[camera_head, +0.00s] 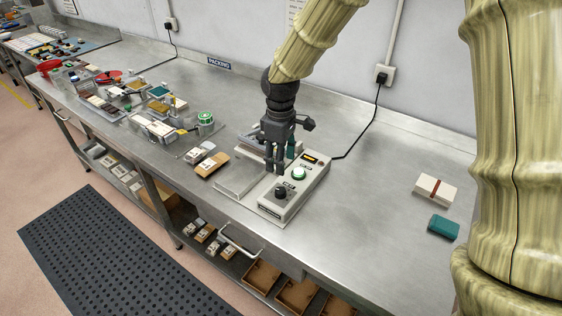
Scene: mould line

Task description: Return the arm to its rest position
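My gripper (277,168) is black and points straight down over the pale machine (292,205) on the steel workbench (365,215). The machine has a dark knob, a green button (299,174) and a small amber display. The gripper's fingers hang just behind the knob, left of the green button. The fingers look close together, but I cannot tell whether they are open or shut, or whether they touch the machine. My arm, in a pale yellow ribbed cover, comes down from the top.
A white box with a red-brown band (435,189) and a teal block (443,227) lie at the right. Trays with small parts and a green-and-white roll (205,122) crowd the left. A black cord (370,125) runs to a wall socket. Bare steel lies right of the machine.

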